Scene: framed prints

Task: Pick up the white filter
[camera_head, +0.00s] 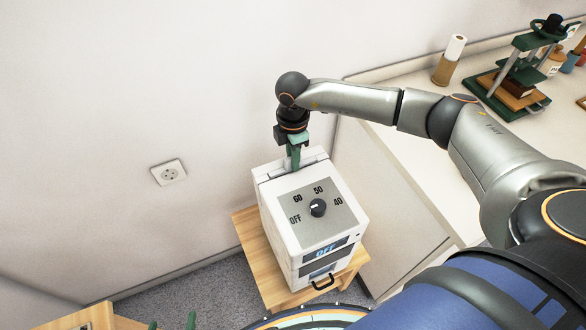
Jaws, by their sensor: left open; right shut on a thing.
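A white box (280,212), the only white appliance in view and possibly the white filter, stands on a small wooden stool. Its top has a grey panel with a black dial and the marks OFF, 60, 50 and 40. Its front has a display reading OFF and a black handle. My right gripper (294,160) comes down from above onto the rear top edge of the box and is shut there. Its fingertips and the exact part held are partly hidden. My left gripper (172,323) is open at the bottom edge, apart from the box, with only its green fingertips showing.
The wooden stool (246,230) stands near the wall, beside a white counter (400,155). On the counter are a white roll on a brown stand (447,62) and a green press (520,80). A wall socket (168,172) is at left. Grey carpet (205,290) lies free left of the stool.

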